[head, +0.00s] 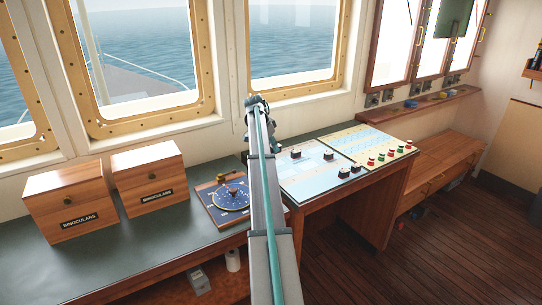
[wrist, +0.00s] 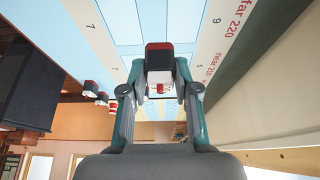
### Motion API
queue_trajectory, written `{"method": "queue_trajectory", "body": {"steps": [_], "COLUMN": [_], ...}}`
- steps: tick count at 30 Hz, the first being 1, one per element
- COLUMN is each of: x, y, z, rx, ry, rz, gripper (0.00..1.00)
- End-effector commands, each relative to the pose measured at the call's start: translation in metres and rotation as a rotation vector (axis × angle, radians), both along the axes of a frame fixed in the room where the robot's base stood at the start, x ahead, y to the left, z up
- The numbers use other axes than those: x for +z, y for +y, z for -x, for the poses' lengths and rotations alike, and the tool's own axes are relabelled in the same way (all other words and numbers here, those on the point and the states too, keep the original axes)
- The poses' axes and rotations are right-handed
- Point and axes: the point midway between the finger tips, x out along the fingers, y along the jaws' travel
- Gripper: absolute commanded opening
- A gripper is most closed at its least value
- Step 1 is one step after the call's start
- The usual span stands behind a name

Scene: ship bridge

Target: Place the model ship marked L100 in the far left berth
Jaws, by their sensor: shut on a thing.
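My gripper (wrist: 160,92) is shut on a small model ship (wrist: 158,62) with a black and red hull and a white upper part. No L100 mark is readable on it. In the head view my gripper (head: 257,104) is at the far end of my arm, near the window wall, and the held ship cannot be made out. The light-blue berth board (head: 311,180) lies on the desk to the right of my arm.
Several dark model ships (head: 344,172) stand on the board. A round blue dial plate (head: 231,198) is left of my arm, then two binocular boxes (head: 150,177). Windows (head: 290,40) rise behind the desk.

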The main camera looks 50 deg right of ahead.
Motion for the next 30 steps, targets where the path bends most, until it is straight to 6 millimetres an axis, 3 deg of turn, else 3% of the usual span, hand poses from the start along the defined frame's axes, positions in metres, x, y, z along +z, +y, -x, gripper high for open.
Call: {"method": "queue_trajectory", "body": {"steps": [7, 17, 24, 30], "x": [-0.037, -0.055, -0.084, -0.086], "y": [-0.021, -0.032, -0.031, -0.031], "z": [-0.021, -0.031, -0.03, -0.03], "rx": [0.0, 0.0, 0.001, 0.0], "ry": [0.002, 0.002, 0.001, 0.0], "rz": [-0.002, -0.002, -0.001, 0.0], "gripper": [0.02, 0.02, 0.02, 0.02]}}
